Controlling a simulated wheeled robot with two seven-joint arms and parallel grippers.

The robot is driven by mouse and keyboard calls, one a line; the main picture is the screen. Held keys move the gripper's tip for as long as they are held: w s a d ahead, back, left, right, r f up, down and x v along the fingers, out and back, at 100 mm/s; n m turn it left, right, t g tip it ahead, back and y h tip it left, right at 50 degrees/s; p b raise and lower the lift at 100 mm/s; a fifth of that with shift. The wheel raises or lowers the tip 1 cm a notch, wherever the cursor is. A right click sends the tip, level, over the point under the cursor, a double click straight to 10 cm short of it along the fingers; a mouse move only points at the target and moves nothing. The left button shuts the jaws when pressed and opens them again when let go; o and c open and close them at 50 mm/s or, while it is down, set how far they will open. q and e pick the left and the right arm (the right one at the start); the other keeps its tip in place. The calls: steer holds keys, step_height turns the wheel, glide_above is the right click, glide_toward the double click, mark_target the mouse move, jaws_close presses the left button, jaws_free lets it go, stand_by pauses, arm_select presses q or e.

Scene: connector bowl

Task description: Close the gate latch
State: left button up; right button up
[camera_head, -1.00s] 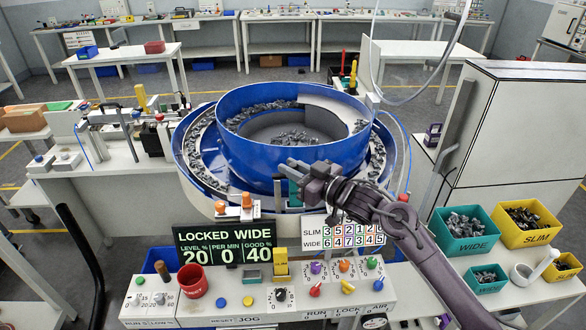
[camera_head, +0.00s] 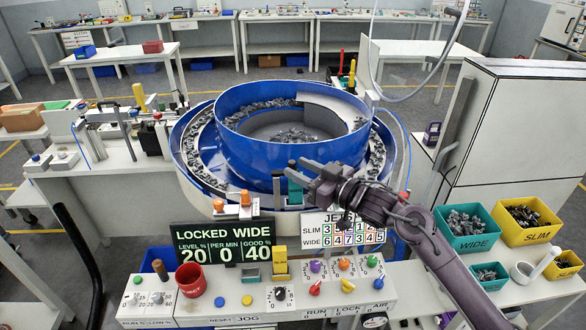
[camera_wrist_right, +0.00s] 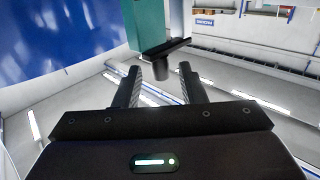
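A teal block (camera_head: 295,190) with dark posts beside it stands at the front of the blue bowl (camera_head: 262,152). The same teal block (camera_wrist_right: 145,22) shows at the top of the right wrist view, with a dark lever (camera_wrist_right: 166,47) and a short round knob (camera_wrist_right: 186,78) below it; this looks like the gate latch. My right gripper (camera_head: 301,172) is at the block in the head view. My left gripper is not in view.
A control panel (camera_head: 235,312) with buttons and knobs runs along the front. A display (camera_head: 224,243) reading LOCKED WIDE and a number card (camera_head: 345,230) stand behind it. Teal bins (camera_head: 466,243) and yellow bins (camera_head: 527,238) sit at the right. A white cabinet (camera_head: 520,130) stands behind them.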

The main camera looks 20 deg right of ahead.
steer(key=b+v, duration=0.1)
steer(key=v, duration=0.3)
steer(key=shift+s+d, duration=0.2)
steer(key=shift+s, duration=0.15)
steer(key=shift+f, duration=0.1)
